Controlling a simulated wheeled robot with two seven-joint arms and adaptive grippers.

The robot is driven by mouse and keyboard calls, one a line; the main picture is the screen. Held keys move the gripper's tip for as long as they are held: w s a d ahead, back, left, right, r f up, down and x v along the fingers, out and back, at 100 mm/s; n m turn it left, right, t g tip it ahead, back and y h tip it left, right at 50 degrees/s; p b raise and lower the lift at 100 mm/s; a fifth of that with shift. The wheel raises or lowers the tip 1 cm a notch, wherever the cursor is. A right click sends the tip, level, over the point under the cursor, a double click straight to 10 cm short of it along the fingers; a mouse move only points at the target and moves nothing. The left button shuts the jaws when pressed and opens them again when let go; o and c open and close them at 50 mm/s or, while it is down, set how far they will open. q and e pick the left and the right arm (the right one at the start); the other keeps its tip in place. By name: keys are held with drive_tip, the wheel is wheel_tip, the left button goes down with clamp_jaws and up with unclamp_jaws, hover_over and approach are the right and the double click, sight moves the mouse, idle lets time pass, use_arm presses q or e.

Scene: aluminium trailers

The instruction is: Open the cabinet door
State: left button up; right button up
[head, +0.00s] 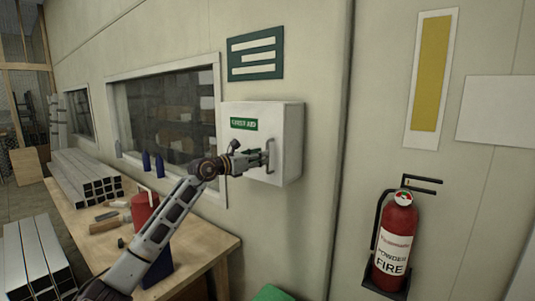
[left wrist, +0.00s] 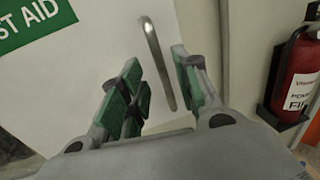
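The white first aid cabinet (head: 285,125) hangs on the wall, and its door looks closed. A green label (head: 244,124) is on the door front. The metal bar handle (head: 271,152) is on the right part of the door. My left gripper (head: 261,158) is at the handle, in front of the door. In the left wrist view, the handle (left wrist: 151,42) passes between the two green-padded fingers of my left gripper (left wrist: 156,64). The fingers are apart, with gaps to the bar on both sides. My right gripper is in neither view.
A wooden workbench (head: 215,242) below holds metal profiles (head: 85,177), a red container (head: 144,208) and tools. A fire extinguisher (head: 397,243) is mounted on the wall to the right. The wall between cabinet and extinguisher is clear. A window (head: 165,110) is to the left.

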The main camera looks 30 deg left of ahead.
sight(267, 170)
use_arm(q)
drive_tip(key=shift+p+x, duration=0.65)
drive_tip(key=shift+x, duration=1.4)
clamp_jaws()
